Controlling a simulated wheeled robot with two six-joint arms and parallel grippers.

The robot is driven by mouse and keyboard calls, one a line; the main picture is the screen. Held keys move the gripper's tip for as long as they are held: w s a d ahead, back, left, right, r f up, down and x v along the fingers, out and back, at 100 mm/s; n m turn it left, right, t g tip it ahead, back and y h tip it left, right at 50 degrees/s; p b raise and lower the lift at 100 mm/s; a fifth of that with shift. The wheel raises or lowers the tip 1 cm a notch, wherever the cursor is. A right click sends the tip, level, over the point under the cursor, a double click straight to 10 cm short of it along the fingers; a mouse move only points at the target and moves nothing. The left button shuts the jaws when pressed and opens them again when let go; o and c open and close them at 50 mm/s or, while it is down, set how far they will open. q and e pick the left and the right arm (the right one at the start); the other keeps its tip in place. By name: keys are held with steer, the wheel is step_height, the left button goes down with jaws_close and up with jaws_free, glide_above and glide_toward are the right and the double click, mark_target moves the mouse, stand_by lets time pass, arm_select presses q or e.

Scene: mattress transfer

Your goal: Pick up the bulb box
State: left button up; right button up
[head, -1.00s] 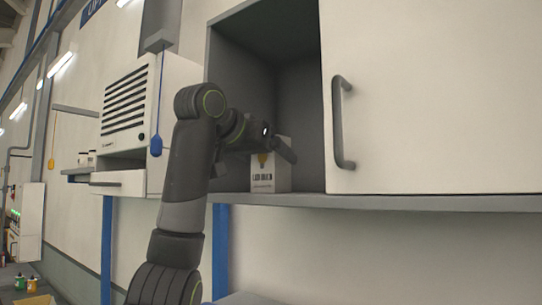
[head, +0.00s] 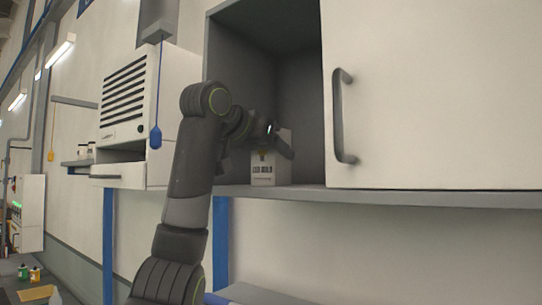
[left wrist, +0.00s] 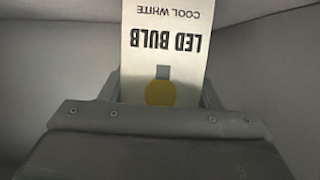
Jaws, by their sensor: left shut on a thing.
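The bulb box (head: 266,170) is a white carton with dark "LED BULB" lettering, upright in the open cabinet compartment (head: 236,110). My left gripper (head: 283,148) reaches into the compartment at the top of the box and is shut on it. In the left wrist view the box (left wrist: 165,45) shows upside down, with "COOL WHITE" and a yellow round mark, between the fingers (left wrist: 160,92) of my gripper. In the head view the arm hides part of the box's top. I cannot tell whether its base touches the cabinet floor. My right gripper is not in view.
A white cabinet door with a dark handle (head: 344,115) covers the right of the cabinet. The cabinet's bottom ledge (head: 400,198) runs below. A vented white unit (head: 150,105) stands to the left, with a blue pull (head: 156,138) hanging in front.

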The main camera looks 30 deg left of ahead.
arm_select(q)
steer(key=shift+r, duration=0.15)
steer(key=shift+r, duration=4.8)
